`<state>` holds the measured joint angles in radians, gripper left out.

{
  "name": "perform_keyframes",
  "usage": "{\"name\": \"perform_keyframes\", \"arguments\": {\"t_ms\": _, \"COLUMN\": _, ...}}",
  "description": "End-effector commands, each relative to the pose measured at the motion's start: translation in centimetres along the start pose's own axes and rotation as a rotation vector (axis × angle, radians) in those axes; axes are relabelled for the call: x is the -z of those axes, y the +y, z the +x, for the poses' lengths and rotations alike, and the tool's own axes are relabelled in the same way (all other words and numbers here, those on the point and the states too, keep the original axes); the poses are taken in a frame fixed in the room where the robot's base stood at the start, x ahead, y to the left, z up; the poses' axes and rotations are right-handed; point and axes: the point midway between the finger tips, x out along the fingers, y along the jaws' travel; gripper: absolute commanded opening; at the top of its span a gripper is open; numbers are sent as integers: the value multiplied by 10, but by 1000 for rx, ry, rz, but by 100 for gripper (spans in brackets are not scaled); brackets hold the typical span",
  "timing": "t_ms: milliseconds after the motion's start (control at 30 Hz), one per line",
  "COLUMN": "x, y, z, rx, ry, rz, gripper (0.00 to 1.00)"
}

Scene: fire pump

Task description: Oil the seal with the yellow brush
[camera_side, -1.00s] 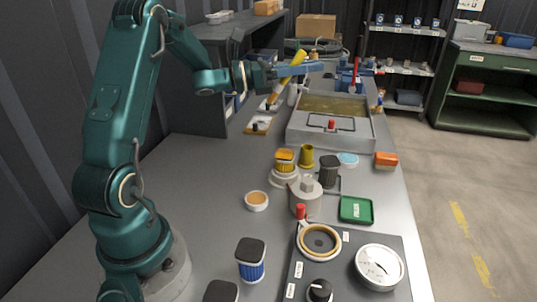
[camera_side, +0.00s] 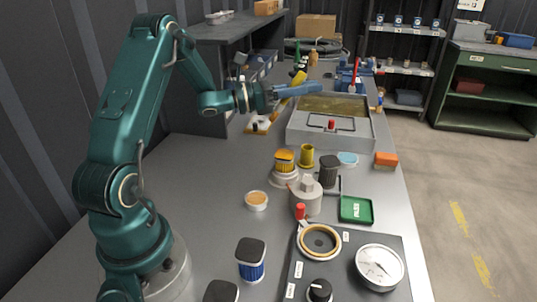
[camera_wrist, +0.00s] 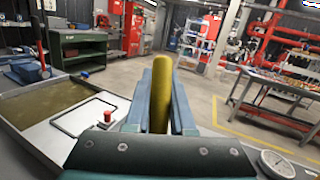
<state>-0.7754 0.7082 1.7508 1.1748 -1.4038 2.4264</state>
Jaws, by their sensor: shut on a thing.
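My gripper (camera_side: 296,90) is shut on the yellow brush (camera_side: 300,77), above the bench's back left and left of the grey tank. The brush is tilted in the side view, its upper end pointing up and right. Its yellow handle (camera_wrist: 161,95) stands between the two blue-green fingers (camera_wrist: 161,108) in the wrist view. The bristles cannot be made out. A tan ring with a dark centre (camera_side: 337,240), which looks like the seal, lies on the dark panel at the front, well away from my gripper. A small white cup with orange-brown contents (camera_side: 257,196) stands on the bench.
The grey tank of murky liquid (camera_side: 371,134) with a red-knobbed lid stands at the back. Yellow and dark cylindrical parts, a grey housing (camera_side: 306,199), a green tray (camera_side: 356,220) and a gauge (camera_side: 379,268) crowd the middle and front right. Bench left of the cup is clear.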

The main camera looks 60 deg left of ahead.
Motion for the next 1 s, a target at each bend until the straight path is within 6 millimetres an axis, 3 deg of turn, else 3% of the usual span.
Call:
{"name": "perform_keyframes", "arguments": {"t_ms": 100, "x": -7, "y": -1, "z": 1, "rx": 0, "ry": -1, "rz": 1, "gripper": 0}}
{"name": "perform_keyframes", "arguments": {"t_ms": 333, "x": 2, "y": 0, "z": 0, "rx": 0, "ry": 1, "rz": -2, "gripper": 0}}
{"name": "perform_keyframes", "arguments": {"t_ms": 1000, "x": 61, "y": 6, "z": -7, "rx": 0, "ry": 0, "rz": -3, "gripper": 0}}
